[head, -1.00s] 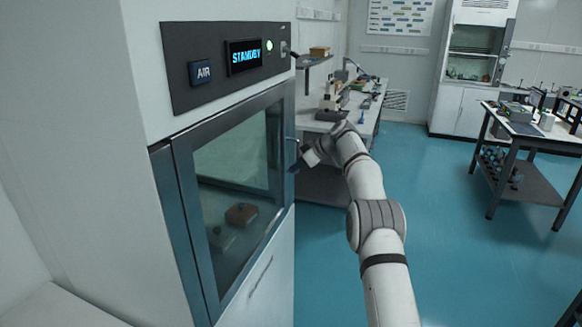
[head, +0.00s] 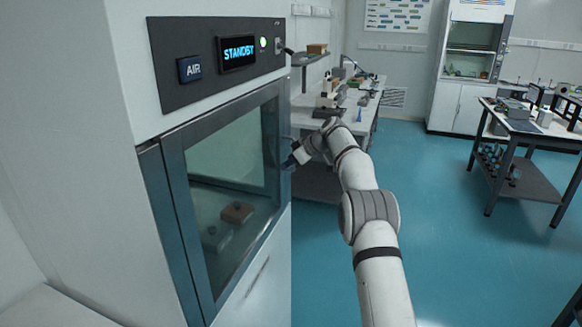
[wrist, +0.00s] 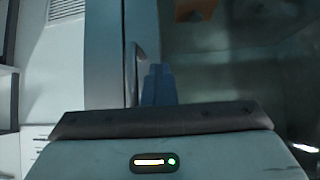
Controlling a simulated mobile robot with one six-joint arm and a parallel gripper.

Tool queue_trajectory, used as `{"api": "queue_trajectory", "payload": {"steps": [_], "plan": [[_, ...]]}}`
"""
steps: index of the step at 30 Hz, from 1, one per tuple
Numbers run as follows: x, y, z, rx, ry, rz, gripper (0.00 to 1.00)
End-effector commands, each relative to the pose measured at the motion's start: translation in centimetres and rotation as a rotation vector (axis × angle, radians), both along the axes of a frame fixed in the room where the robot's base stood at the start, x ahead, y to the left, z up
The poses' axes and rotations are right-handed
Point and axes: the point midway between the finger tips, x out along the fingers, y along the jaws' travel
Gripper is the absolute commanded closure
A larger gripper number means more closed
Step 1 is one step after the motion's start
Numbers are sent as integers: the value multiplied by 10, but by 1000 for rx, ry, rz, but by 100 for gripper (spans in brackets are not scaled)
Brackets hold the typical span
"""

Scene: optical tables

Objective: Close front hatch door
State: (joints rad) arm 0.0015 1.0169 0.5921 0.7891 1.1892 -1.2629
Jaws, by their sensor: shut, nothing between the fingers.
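The front hatch door (head: 276,190) is a glass pane in a dark metal frame on the white cabinet. It looks flush or nearly flush with the cabinet front; I cannot tell whether a small gap is left. My gripper (head: 291,161) is at the door's right edge, near the handle side. In the wrist view, the blue fingers of my gripper (wrist: 158,85) are shut with nothing between them. They lie just right of the upright metal handle (wrist: 135,75), against or very near the door frame; contact is unclear.
A panel above the door has a display (head: 238,53) reading STANDBY and an AIR button (head: 190,69). A brown-topped item (head: 237,212) sits behind the glass. A workbench (head: 305,118) stands beyond my arm. The blue floor (head: 440,220) to the right is clear.

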Motion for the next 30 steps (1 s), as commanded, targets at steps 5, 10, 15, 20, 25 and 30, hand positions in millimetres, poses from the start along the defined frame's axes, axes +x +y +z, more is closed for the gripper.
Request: {"api": "queue_trajectory", "payload": {"steps": [5, 10, 15, 20, 25, 30], "plan": [[-11, -30, -5, 3, -1, 0, 100], [-22, -62, 27, 0, -2, 0, 100], [-31, -86, 49, -1, 0, 1, 100], [-36, -99, 62, -1, 2, 1, 100], [-44, -102, 71, -7, 21, -16, 100], [-75, -99, 88, -36, 119, -123, 100]]}}
